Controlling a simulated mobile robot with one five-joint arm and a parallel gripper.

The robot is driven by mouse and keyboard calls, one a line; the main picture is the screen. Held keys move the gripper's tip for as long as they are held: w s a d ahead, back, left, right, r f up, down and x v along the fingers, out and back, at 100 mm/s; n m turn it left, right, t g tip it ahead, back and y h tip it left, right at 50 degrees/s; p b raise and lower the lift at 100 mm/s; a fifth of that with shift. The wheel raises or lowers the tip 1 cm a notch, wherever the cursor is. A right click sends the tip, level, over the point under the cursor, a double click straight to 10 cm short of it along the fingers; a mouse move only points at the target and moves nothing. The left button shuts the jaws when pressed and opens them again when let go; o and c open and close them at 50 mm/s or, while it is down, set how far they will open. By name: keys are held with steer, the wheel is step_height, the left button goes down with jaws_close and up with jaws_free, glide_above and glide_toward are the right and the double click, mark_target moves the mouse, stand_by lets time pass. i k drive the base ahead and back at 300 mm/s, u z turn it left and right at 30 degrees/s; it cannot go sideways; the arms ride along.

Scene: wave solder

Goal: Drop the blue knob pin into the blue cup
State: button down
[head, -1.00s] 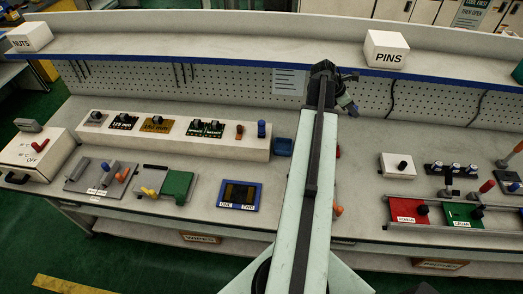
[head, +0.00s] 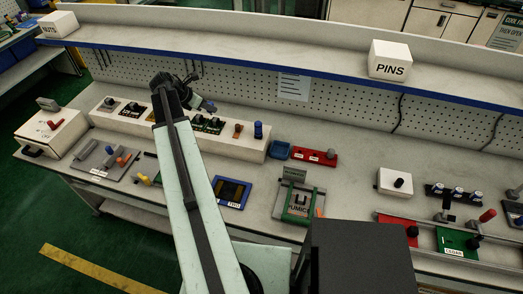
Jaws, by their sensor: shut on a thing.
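My gripper (head: 196,93) is at the far end of my arm, over the back left of the bench in front of the pegboard. It is small and partly hidden by my arm. A small dark bluish thing (head: 209,105) shows at its jaws; I cannot tell its shape. A blue knob (head: 258,130) stands upright at the right end of the long white block. The blue cup (head: 280,150) sits on the bench just right of that block. My gripper is left of the cup and apart from it.
The long white block (head: 255,150) also carries several dark knobs and an orange one. A red fixture (head: 314,156) lies right of the cup, with a green-framed fixture (head: 300,203) nearer. The shelf with the PINS box (head: 390,61) overhangs the back.

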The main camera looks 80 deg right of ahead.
mark_target(283, 153)
steer(key=u, duration=0.05)
steer(key=k, duration=1)
steer(key=u, duration=0.05)
steer(key=i, duration=0.45)
